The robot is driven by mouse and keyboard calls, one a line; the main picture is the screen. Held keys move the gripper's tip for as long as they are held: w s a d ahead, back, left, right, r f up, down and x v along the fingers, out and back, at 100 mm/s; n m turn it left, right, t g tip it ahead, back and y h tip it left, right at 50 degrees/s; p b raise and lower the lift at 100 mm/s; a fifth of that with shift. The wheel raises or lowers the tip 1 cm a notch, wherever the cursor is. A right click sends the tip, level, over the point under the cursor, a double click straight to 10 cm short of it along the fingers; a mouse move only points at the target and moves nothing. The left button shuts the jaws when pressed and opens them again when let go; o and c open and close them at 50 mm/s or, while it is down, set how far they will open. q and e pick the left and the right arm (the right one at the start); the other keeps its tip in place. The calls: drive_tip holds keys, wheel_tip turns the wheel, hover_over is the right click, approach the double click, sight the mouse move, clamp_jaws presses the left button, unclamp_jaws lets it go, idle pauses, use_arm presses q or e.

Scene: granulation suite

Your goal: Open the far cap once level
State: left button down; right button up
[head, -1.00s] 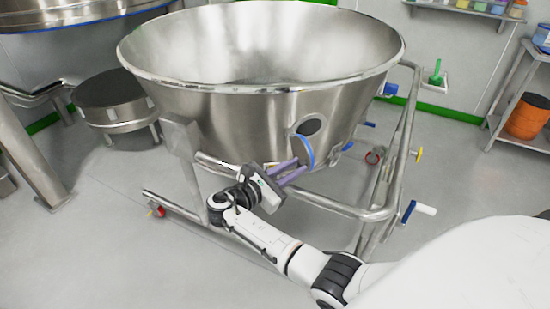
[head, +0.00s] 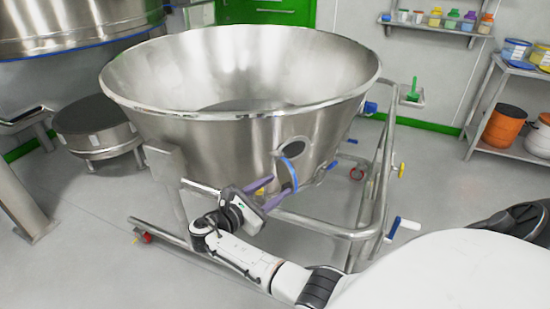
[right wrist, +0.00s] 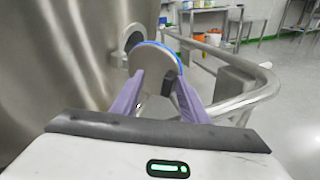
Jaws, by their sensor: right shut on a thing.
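A wide steel bowl (head: 240,125) stands in a tubular frame, its open top facing up. On its near wall is a round port with a dark opening (head: 294,149). A round steel cap with a blue rim (head: 290,172) stands swung out beside the port; in the right wrist view the cap (right wrist: 152,68) is apart from the dark port (right wrist: 133,42). My right gripper (head: 279,187) has its purple fingers shut on the cap's lower edge. Its fingers (right wrist: 160,95) flank the cap in the right wrist view. My left gripper is not in view.
The frame's steel rail (head: 320,228) runs close below my right gripper. A blue-and-white handle (head: 402,228) sticks out at the frame's right.

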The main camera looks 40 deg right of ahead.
drive_tip(key=shift+w+r, duration=0.2)
drive_tip(key=shift+w, duration=0.05)
drive_tip(key=s+a+r, duration=0.1)
drive_tip(key=a, duration=0.9)
drive_tip(key=shift+s+a, duration=0.15)
drive_tip(key=shift+f, duration=0.1)
